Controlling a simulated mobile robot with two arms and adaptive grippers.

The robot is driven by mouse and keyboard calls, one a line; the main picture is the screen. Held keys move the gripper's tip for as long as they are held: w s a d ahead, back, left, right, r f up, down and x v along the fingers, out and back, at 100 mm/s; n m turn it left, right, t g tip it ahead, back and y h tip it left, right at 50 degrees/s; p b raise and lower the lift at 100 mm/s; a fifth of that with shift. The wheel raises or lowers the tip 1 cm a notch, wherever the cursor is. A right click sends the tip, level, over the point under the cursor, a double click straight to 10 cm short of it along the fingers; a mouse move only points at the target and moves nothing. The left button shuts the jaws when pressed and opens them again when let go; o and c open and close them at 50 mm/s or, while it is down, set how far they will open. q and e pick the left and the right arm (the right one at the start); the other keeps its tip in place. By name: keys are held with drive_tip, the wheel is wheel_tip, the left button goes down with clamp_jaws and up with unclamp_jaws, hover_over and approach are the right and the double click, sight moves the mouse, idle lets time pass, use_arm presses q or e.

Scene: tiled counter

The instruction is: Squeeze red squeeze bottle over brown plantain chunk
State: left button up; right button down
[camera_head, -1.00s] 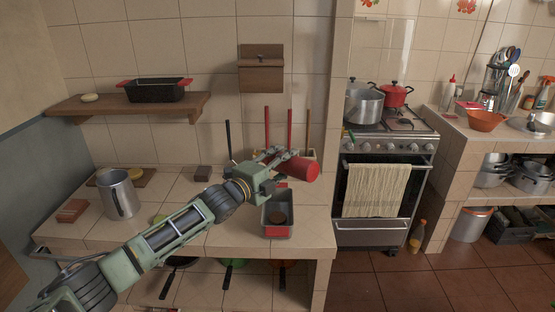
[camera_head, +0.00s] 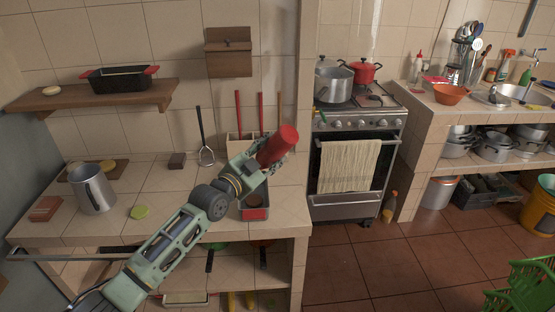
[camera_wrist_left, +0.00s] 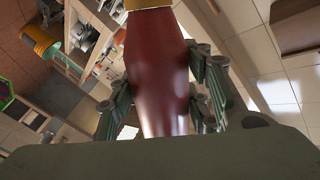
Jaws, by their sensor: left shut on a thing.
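The red squeeze bottle (camera_head: 278,147) is held tilted above the counter, its broad red end toward the upper right in the head view. My left gripper (camera_head: 262,168) is shut around it. In the left wrist view the bottle (camera_wrist_left: 156,75) fills the middle between my fingers, with a yellow part at the top edge. A small metal tray with a red front (camera_head: 256,214) stands below the gripper near the counter's front edge. A dark brown piece, seemingly the plantain chunk (camera_head: 253,201), shows in it, partly hidden by my arm. My right gripper is not in view.
A utensil holder (camera_head: 236,146) with red-handled tools stands behind the gripper. A metal pitcher (camera_head: 92,190) and a green round item (camera_head: 139,212) are at the left. The stove (camera_head: 358,130) stands right of the counter. The counter's middle left is mostly clear.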

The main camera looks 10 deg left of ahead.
use_arm(q)
drive_tip(key=w+a+f+n+b, duration=0.1)
drive_tip(key=a+n+b, duration=0.1)
drive_tip(key=b, duration=0.1)
drive_tip(key=w+a+f+n+b, duration=0.1)
drive_tip(key=a+n+b, duration=0.1)
drive_tip(key=b, duration=0.2)
drive_tip(key=w+a+n+b, duration=0.1)
drive_tip(key=a+n+b, duration=0.1)
drive_tip(key=n+b, duration=0.1)
drive_tip(key=shift+a+f+b, duration=0.35)
drive_tip(key=shift+f+b, duration=0.05)
drive_tip(key=shift+b, duration=0.05)
drive_tip(key=shift+f+b, duration=0.55)
drive_tip(key=shift+b, duration=0.05)
drive_tip(key=shift+s, duration=0.15)
drive_tip(key=shift+o, duration=0.5)
drive_tip(key=c, duration=0.7)
drive_tip(key=shift+o, duration=0.2)
